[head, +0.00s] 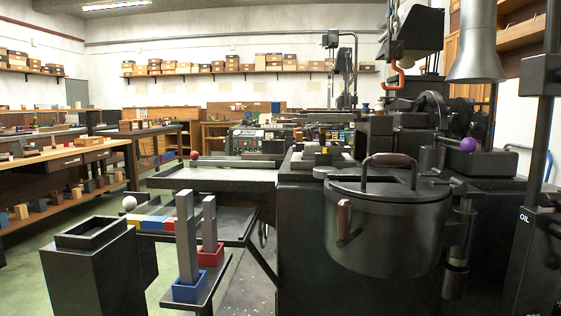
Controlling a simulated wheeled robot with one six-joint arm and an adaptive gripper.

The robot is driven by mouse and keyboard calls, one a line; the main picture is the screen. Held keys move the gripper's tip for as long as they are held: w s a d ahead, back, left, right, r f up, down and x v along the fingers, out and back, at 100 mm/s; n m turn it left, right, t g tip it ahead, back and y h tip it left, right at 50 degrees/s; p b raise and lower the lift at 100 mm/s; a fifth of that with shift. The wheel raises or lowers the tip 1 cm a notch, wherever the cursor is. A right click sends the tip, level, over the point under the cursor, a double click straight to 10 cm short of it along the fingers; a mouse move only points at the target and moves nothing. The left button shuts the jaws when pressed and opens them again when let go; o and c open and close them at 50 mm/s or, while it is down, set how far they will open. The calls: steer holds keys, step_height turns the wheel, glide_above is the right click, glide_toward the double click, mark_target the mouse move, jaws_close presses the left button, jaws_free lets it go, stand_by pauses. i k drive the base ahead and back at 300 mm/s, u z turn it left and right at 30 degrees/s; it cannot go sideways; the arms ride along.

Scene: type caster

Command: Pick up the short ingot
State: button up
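Two upright grey bars stand on a small dark shelf (213,288) at the lower left of centre in the head view. The shorter-looking bar, apparently the short ingot (209,222), stands in a red square holder (211,257), a little farther back and to the right. The longer bar (187,236) stands in a blue square holder (189,290) in front and to the left. The bars are close together but look apart. The lower ends of both are hidden inside the holders. My gripper is not in view.
A large dark pot (388,235) with handles stands right of the shelf. An open-topped black box (95,262) stands left. Behind the bars is a dark tray (238,222) with coloured blocks and a pale ball (129,203). An orange hook (398,78) hangs above. Green floor shows at left.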

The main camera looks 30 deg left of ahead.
mark_target(209, 223)
steer(key=u, duration=1.3)
steer(key=k, duration=0.1)
steer(key=u, duration=0.5)
